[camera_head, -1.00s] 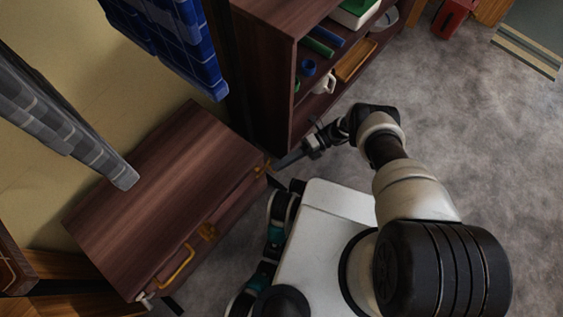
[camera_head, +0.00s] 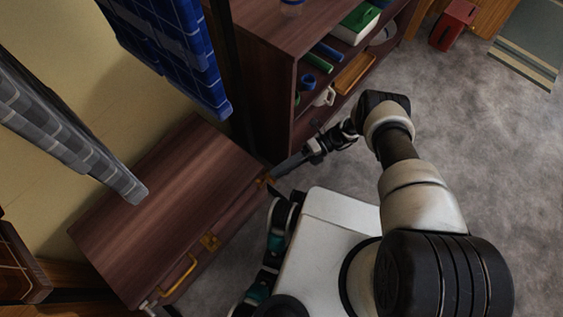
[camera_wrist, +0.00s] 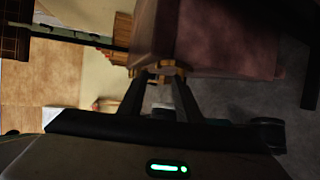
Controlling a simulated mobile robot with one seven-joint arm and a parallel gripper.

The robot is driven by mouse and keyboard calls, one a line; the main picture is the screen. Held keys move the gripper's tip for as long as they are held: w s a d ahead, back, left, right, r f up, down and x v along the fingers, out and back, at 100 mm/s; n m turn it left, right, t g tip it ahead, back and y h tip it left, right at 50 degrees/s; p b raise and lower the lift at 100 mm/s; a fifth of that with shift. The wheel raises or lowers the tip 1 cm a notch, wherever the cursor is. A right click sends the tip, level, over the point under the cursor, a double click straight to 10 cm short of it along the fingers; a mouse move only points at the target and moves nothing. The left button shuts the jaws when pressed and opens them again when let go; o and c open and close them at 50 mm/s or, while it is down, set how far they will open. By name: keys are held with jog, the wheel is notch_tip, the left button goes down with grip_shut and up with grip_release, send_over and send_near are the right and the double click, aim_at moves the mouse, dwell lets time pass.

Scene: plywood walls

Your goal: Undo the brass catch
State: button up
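A dark wooden chest (camera_head: 165,215) stands at the left in the head view, with a yellow handle (camera_head: 178,275) on its front. One brass catch (camera_head: 210,242) is beside the handle. Another brass piece (camera_head: 264,181) is at the chest's near right corner, where my gripper (camera_head: 275,174) reaches it. In the wrist view, my gripper's two fingers (camera_wrist: 160,78) stand apart, with their tips at a brass piece (camera_wrist: 158,69) on the chest's edge. The tips overlap the brass in the picture; I cannot tell whether they touch it.
A dark shelf unit (camera_head: 270,95) with several items stands just behind the gripper. A blue checked cloth (camera_head: 190,65) and a grey checked cloth (camera_head: 75,140) hang above the chest. A red box (camera_head: 453,25) is at the back right. Grey floor (camera_head: 480,150) lies open at the right.

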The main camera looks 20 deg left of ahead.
jog(key=shift+r+p, duration=0.45)
jog(key=shift+r, duration=1.55)
